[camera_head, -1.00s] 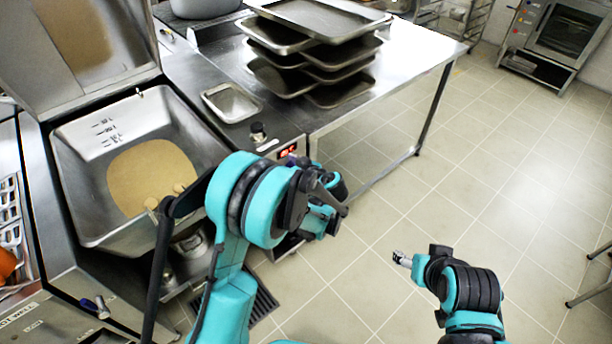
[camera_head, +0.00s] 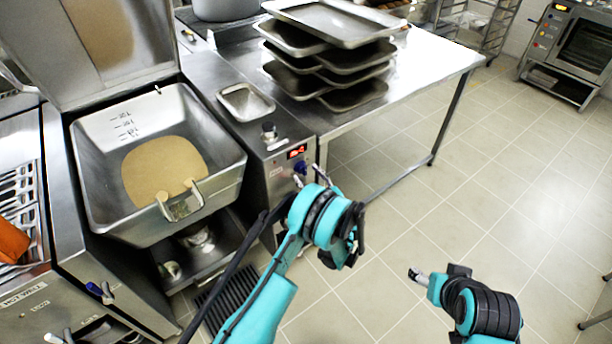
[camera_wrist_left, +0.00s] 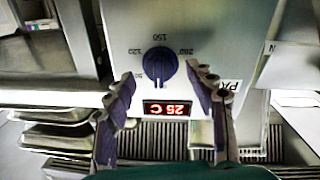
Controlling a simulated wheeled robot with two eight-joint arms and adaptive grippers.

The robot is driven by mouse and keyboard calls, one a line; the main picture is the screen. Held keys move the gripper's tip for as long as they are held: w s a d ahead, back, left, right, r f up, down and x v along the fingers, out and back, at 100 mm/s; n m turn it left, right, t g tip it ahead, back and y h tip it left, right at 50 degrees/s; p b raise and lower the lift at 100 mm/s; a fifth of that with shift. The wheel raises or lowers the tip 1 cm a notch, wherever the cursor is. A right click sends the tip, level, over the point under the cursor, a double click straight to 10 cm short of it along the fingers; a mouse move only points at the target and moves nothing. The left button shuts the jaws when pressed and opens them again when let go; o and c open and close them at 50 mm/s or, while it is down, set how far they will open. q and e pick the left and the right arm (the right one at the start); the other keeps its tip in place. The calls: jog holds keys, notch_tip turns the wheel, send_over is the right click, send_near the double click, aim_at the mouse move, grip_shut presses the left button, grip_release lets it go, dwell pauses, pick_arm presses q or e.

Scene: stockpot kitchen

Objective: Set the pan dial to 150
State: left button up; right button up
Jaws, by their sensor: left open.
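The pan dial (camera_wrist_left: 160,68) is a round blue knob on a pale panel, with a ring of temperature marks around it; 150 sits above it in the left wrist view. I cannot tell surely which mark it points to. A red display (camera_wrist_left: 167,109) beside it reads 25 C, upside down in that view. My left gripper (camera_wrist_left: 160,80) is open, with one finger on each side of the dial as seen there; contact is not clear. In the head view the dial (camera_head: 301,168) is just beyond the left gripper. My right gripper (camera_head: 418,276) is low at right, away from the panel.
The tilting pan (camera_head: 90,190) with its raised lid is at left. A steel table (camera_head: 425,65) holds stacked trays (camera_head: 345,75).

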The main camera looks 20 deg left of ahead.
pick_arm(q)
jog(key=shift+x, duration=0.9)
jog(key=c, duration=1.2)
jog(key=shift+o, duration=0.2)
